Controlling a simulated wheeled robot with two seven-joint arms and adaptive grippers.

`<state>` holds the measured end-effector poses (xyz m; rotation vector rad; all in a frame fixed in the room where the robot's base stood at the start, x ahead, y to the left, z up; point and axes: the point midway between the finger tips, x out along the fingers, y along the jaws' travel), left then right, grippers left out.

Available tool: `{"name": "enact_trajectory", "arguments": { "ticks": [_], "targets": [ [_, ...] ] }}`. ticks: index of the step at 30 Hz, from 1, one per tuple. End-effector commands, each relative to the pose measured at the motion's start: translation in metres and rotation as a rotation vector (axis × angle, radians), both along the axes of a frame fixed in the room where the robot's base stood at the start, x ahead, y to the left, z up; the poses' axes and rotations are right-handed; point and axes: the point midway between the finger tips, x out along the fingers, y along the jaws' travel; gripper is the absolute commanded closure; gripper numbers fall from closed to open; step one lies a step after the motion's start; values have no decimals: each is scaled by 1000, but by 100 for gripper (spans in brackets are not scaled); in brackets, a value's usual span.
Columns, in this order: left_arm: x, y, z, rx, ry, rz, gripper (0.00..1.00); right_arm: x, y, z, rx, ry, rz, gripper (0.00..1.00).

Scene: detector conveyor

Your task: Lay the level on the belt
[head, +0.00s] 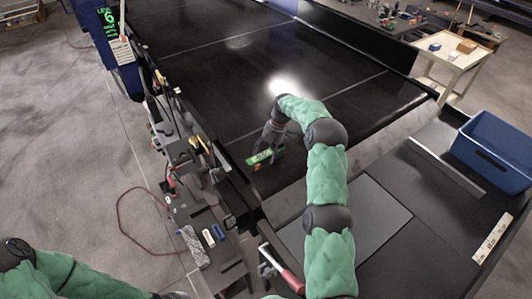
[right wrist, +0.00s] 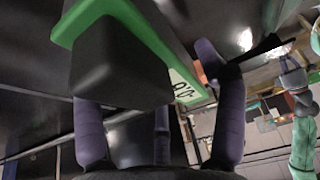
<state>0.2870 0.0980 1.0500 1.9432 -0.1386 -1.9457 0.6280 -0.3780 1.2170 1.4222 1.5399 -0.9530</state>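The level (head: 263,158), a green bar with a pale label, shows at the near left part of the black belt (head: 310,55) in the head view. In the right wrist view the level (right wrist: 150,40) is large and close, with a dark block on it and a printed label. My right gripper (head: 268,148) is on the level, with its fingers (right wrist: 160,110) around the dark block. Whether the level touches the belt is hard to tell. My left arm shows at the bottom left of the head view; its gripper is out of sight.
A blue bin (head: 495,150) stands on the dark bench at the right. A blue machine with a green display (head: 108,22) stands at the belt's left side, and tools line the rail there. The rest of the belt looks clear. A small cart (head: 457,57) stands at the upper right.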

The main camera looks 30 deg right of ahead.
Motion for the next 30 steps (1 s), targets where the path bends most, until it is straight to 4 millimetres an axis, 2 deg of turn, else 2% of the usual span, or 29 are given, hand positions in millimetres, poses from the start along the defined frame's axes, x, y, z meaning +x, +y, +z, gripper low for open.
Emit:
{"name": "enact_trajectory", "arguments": {
  "ticks": [8,10,14,18,24,30],
  "targets": [
    [0,0,5,0,0,0,100,0,0,4,0,0,0,29],
    [0,0,-1,0,-1,0,100,2,-4,10,-3,-5,-2,29],
    [0,0,-11,0,0,0,100,2,-13,29,-3,-5,-1,29],
    [0,0,-19,0,0,0,100,3,-24,57,-3,-6,-1,29],
    [0,0,-26,0,0,0,100,4,-38,91,-2,-4,-1,29],
    [0,0,-26,0,0,0,100,4,-44,108,0,-1,0,29]
  ]
}}
